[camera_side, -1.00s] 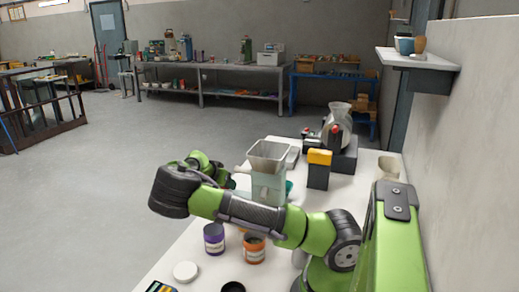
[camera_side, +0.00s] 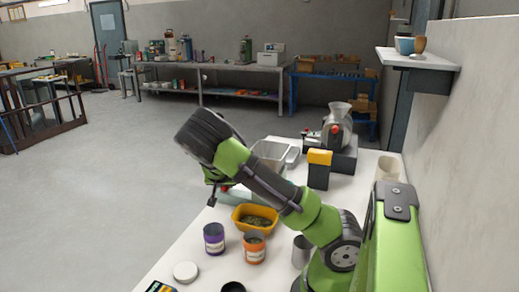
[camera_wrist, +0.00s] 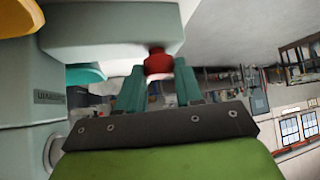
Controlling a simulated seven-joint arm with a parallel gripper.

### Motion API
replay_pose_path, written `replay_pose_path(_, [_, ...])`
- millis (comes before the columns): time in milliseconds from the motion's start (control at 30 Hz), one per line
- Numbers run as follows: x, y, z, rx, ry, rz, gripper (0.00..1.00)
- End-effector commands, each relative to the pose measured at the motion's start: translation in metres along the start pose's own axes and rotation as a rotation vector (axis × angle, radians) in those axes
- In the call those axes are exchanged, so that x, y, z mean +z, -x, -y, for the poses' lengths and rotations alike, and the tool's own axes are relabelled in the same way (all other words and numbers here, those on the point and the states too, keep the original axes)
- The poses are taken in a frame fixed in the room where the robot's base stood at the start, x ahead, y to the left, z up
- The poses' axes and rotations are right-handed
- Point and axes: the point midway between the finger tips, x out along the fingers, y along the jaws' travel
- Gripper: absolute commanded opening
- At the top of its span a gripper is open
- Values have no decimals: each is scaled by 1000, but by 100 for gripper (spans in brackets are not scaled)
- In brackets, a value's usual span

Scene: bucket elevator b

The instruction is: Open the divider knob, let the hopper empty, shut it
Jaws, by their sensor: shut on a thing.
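The divider knob (camera_wrist: 158,60) is red and sits on the edge of a grey-green housing (camera_wrist: 110,30) in the wrist view. My gripper (camera_wrist: 157,82) has its two teal fingers on either side of the knob, shut on it. In the side view my arm covers most of the divider; part of the grey hopper (camera_side: 268,149) shows behind my forearm, and how full it is cannot be seen. A yellow bowl (camera_side: 256,217) with dark green material in it stands in front of the divider.
A purple jar (camera_side: 214,239) and an orange jar (camera_side: 254,247) stand near the bowl, with a white lid (camera_side: 185,271) to the left. A metal cup (camera_side: 301,252) is close to my arm. A black box with a yellow top (camera_side: 319,170) and a grinder stand behind.

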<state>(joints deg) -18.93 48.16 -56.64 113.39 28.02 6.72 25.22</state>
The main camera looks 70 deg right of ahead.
Motion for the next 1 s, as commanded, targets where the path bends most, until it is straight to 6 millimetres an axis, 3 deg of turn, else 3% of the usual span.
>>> replay_pose_path(367, [0, 0, -1, -14, 19, -2, 5])
replay_pose_path(400, [0, 0, -1, -14, 19, -2, 37])
replay_pose_path(567, [0, 0, -1, -14, 19, -2, 61])
replay_pose_path(867, [0, 1, 0, -16, 18, -2, 61])
replay_pose_path(1000, [0, 12, 1, -17, 20, -2, 61])
